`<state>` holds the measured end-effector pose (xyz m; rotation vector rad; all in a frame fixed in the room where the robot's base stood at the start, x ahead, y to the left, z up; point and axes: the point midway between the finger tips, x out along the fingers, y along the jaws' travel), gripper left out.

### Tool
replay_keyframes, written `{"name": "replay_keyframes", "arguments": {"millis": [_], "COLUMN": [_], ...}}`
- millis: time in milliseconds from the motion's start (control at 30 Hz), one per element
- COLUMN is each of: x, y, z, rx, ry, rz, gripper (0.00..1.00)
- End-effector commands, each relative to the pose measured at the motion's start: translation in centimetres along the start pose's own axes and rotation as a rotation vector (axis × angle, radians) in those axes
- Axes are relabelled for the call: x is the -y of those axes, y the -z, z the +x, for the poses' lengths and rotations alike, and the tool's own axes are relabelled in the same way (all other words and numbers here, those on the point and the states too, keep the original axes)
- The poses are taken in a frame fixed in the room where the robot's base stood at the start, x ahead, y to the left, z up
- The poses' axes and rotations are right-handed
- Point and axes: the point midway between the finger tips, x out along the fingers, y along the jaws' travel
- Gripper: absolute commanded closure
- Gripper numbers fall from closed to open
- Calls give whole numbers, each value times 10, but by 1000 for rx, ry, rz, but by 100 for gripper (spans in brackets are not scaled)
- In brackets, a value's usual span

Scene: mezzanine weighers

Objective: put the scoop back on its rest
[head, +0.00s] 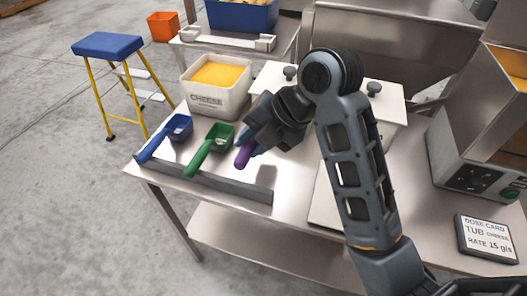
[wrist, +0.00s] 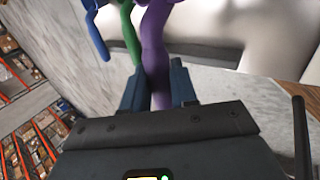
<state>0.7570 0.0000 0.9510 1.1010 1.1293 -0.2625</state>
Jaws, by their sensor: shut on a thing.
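My gripper (head: 262,146) is shut on the handle of a purple scoop (head: 243,155). The wrist view shows the purple handle (wrist: 154,55) between the two fingers (wrist: 158,88); the scoop's bowl is hidden behind my gripper in the head view. A grey rest bar (head: 225,185) runs along the table's front left edge. A blue scoop (head: 165,138) and a green scoop (head: 209,150) lie with their handles across this bar. The purple scoop is just right of the green one, near the bar; I cannot tell whether it touches the bar.
A white cheese tub (head: 215,103) stands behind the scoops. A dose card (head: 486,238) lies at the table's right, below a grey machine (head: 478,150). The bar's right part is bare. A blue-topped step stool (head: 107,46) stands on the floor at left.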

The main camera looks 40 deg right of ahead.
Motion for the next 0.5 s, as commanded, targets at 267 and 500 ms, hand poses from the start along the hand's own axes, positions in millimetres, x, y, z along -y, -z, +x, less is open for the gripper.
{"name": "replay_keyframes", "arguments": {"millis": [267, 500], "x": [26, 41], "y": [0, 0], "z": [36, 58], "rx": [-1, -2], "ry": [3, 4], "rz": [2, 3], "gripper": [100, 100]}}
